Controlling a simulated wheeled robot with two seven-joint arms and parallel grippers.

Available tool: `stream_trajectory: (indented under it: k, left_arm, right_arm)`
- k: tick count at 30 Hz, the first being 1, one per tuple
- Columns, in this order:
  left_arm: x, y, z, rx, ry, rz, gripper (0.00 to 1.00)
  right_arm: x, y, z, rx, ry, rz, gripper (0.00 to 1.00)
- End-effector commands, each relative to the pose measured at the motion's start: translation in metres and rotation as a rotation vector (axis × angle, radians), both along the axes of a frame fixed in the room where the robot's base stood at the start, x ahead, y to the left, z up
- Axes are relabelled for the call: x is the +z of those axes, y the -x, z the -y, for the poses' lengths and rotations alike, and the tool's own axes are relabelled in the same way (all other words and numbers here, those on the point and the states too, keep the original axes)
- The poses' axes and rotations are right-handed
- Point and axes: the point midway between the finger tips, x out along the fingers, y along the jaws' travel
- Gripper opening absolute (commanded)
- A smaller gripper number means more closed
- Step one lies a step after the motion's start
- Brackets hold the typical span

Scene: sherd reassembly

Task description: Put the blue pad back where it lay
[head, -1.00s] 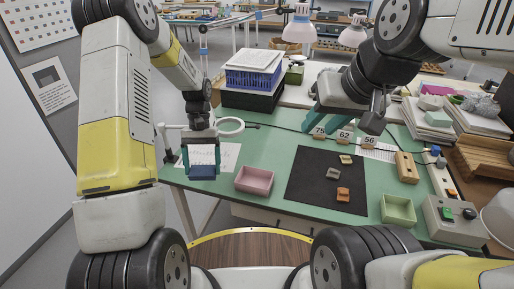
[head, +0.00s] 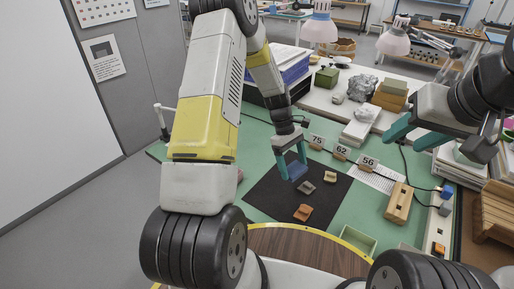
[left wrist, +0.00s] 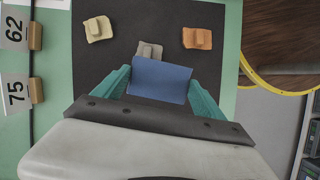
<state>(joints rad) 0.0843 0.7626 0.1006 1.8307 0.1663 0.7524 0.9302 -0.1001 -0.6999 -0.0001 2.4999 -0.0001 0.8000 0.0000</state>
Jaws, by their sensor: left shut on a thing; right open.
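The blue pad (head: 297,171) is held between the fingers of my left gripper (head: 291,166). In the head view it is over the far part of the black mat (head: 262,196); whether it touches the mat I cannot tell. In the left wrist view the pad (left wrist: 160,80) fills the space between the teal fingertips and partly covers the grey sherd (left wrist: 149,50). A cream sherd (left wrist: 98,28) and an orange sherd (left wrist: 197,38) lie on the mat to either side. My right gripper (head: 408,132) is open and empty, above the right back of the table.
Number cards 75 (head: 317,142), 62 (head: 341,152) and 56 (head: 368,163) stand behind the mat. A wooden block with holes (head: 398,204) lies to the right. A pale green tray (head: 358,239) is at the front. My left arm hides the table's left part.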

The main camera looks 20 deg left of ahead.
Motion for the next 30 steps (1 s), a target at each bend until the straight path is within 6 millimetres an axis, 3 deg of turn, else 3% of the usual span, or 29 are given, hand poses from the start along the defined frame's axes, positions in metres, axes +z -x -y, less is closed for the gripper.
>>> stream_trajectory:
  k: [5, 9, 15, 18, 23, 30]
  left_arm:
    - [-0.013, -0.015, 0.003, 0.614, -0.001, -0.004, 0.43]
    - [-0.023, -0.021, -0.012, 1.061, -0.004, -0.006, 0.43]
    - [-0.035, -0.016, -0.042, 1.535, -0.003, -0.006, 0.43]
    - [-0.038, -0.013, -0.053, 1.672, -0.003, -0.004, 0.43]
    - [-0.039, -0.015, -0.07, 1.76, -0.002, 0.0, 0.43]
    - [-0.039, -0.035, -0.127, 1.763, -0.001, 0.003, 0.43]
  right_arm:
    - [0.0, 0.0, 0.0, 0.0, 0.0, 0.0, 0.46]
    - [0.0, 0.0, 0.0, 0.0, 0.0, 0.0, 0.46]
    - [0.0, 0.0, 0.0, 0.0, 0.0, 0.0, 0.46]
    - [0.0, 0.0, 0.0, 0.0, 0.0, 0.0, 0.46]
    - [0.0, 0.0, 0.0, 0.0, 0.0, 0.0, 0.46]
    - [0.0, 0.0, 0.0, 0.0, 0.0, 0.0, 0.46]
